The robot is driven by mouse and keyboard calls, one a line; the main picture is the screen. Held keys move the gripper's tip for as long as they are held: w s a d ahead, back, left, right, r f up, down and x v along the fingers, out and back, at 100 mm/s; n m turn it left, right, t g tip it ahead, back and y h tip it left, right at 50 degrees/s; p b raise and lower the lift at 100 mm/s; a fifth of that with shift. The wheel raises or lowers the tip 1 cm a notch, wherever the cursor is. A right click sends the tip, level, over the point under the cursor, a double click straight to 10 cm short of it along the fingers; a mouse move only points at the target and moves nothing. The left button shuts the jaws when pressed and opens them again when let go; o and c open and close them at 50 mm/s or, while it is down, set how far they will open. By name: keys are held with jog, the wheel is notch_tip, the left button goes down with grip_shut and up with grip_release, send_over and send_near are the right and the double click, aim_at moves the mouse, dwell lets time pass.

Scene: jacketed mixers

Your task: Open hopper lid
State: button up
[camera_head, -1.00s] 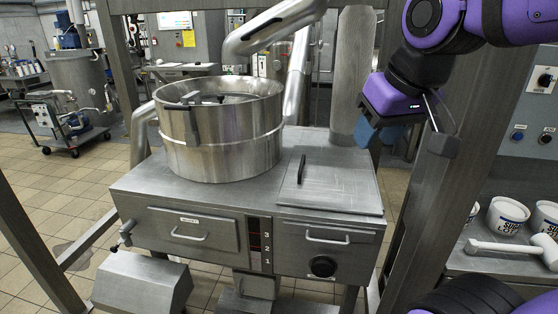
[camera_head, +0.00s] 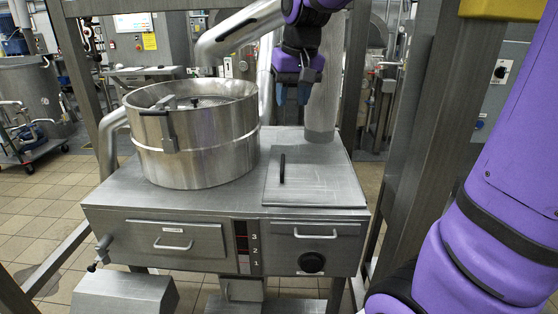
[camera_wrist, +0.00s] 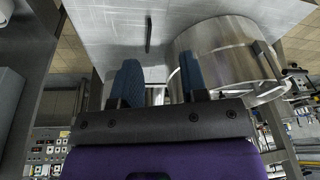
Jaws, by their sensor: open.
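The hopper lid (camera_head: 318,187) is a flat square steel plate on the right of the machine's top, lying closed, with a black bar handle (camera_head: 282,169) near its left edge. My gripper (camera_head: 292,97) is above and behind the lid in the head view, open and empty, its blue fingers pointing down. In the wrist view the two blue fingers (camera_wrist: 160,82) stand apart with nothing between them. The lid shows there upside down at the top (camera_wrist: 115,30), with its handle (camera_wrist: 148,35) ahead of the fingertips and apart from them.
A round steel drum (camera_head: 195,140) stands left of the lid, with a wide pipe (camera_head: 240,30) over it. A steel frame post (camera_head: 440,110) rises on the right. Drawers with handles (camera_head: 174,244) are on the machine's front. The space directly above the lid is clear.

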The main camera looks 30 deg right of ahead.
jog(key=w+d+f+m+g, duration=0.1)
jog(key=w+d+f, duration=0.25)
jog(key=w, duration=0.45)
jog(key=w+d+f+m+g, duration=0.1)
jog(key=w+d+f, duration=0.1)
jog(key=w+f, duration=0.45)
jog(key=m+g+h, duration=0.2)
send_near(282, 162)
jog(key=x, duration=0.8)
jog(key=shift+s+f, duration=0.1)
jog(key=shift+f, duration=0.25)
jog(key=shift+c, duration=0.4)
grip_shut()
